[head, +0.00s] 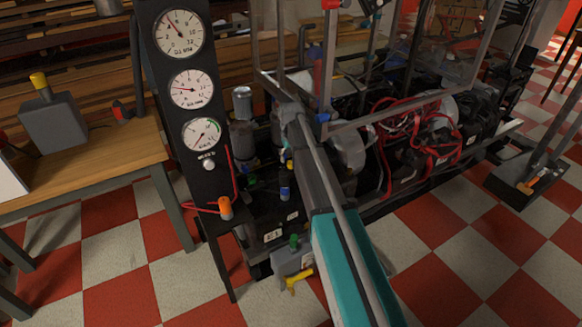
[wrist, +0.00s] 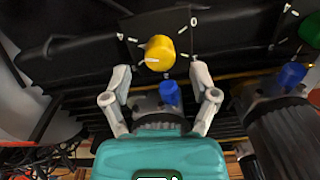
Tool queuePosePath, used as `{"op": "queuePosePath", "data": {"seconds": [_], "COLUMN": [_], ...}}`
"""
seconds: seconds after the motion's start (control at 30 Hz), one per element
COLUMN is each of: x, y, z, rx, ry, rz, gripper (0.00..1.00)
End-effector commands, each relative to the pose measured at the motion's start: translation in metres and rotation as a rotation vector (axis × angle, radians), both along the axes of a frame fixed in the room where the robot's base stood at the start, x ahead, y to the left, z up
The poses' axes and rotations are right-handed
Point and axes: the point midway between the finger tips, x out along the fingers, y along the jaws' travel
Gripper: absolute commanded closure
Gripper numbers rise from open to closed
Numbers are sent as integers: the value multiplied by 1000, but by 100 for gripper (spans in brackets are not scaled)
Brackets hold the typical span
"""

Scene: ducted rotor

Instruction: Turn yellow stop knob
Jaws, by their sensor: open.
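The yellow knob (wrist: 159,53) shows in the wrist view on a dark panel with white marks around it, one reading like a 0. A white line on the knob's face points left. My gripper (wrist: 160,70) is open, with one pale finger on each side of the knob's lower part. I see gaps between both fingertips and the knob. I cannot tell how deep the fingers reach. In the head view my arm covers the area, and I cannot make out the knob or the fingers.
A green knob (wrist: 311,31) is at the right edge. In the head view, a black gauge panel (head: 187,120) stands left of my arm. Red cables (head: 400,140) and a clear-walled frame (head: 400,115) lie right.

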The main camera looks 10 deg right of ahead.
Motion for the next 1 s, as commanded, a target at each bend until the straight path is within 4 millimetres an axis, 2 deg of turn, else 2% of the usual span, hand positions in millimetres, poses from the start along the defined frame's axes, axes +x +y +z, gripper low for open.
{"op": "queuePosePath", "data": {"seconds": [0.03,0.3,0.8,0.87,1.0], "x": [0,0,0,0,0], "y": [0,0,0,0,0], "z": [-8,-22,-25,-25,-25], "rx": [0,0,0,0,0], "ry": [0,0,0,0,0], "rz": [0,0,0,0,0], "gripper": [24,24,24,33,59]}}
